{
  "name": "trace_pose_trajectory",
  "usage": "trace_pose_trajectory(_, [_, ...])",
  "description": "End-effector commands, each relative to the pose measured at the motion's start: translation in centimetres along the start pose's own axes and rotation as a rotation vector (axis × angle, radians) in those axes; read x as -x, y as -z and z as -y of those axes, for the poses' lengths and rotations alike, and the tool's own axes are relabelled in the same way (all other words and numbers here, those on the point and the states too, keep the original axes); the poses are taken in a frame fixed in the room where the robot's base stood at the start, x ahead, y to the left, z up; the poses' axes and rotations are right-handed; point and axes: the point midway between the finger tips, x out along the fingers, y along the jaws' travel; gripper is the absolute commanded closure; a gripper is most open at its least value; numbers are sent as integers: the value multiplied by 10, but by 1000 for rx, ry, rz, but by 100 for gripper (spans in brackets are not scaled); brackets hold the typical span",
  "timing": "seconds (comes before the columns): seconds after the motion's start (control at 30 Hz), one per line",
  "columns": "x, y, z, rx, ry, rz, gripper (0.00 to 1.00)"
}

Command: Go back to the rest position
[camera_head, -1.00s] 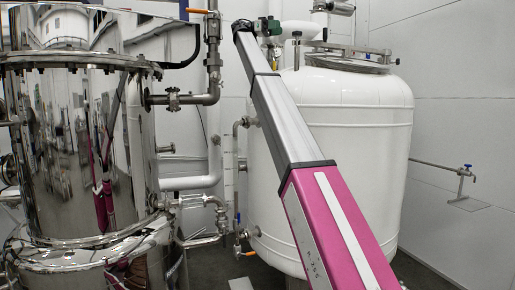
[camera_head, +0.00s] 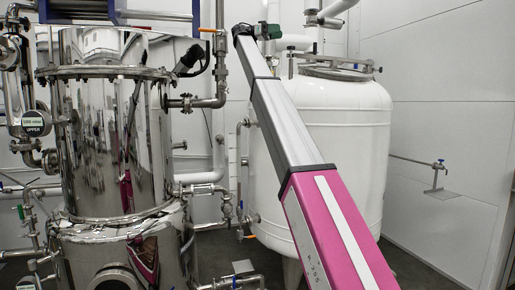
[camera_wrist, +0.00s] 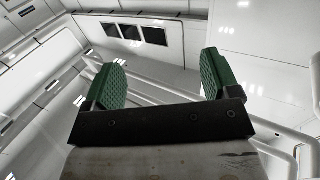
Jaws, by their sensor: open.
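My gripper (camera_wrist: 162,78) shows in the wrist view with its two green textured fingers wide apart and nothing between them. The wrist view looks toward a white ceiling and upper walls. In the head view my arm (camera_head: 290,140), grey above and magenta below, stretches up from the bottom right to the upper middle.
A polished steel tank (camera_head: 110,150) with pipes stands at the left. A white tank (camera_head: 350,150) stands behind my arm. A small valve on a thin pipe (camera_head: 438,166) juts out at the right wall. Some floor shows at the right.

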Motion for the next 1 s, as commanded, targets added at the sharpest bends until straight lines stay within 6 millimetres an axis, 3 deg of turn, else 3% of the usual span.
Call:
trace_pose_trajectory(0.37, [-8, -53, 15, 85, 48, 16, 18])
trace_pose_trajectory(0.57, [-16, -103, 27, 167, 93, 33, 18])
trace_pose_trajectory(0.77, [-28, -180, 42, 289, 161, 60, 18])
trace_pose_trajectory(1.0, [-55, -329, 56, 520, 297, 127, 18])
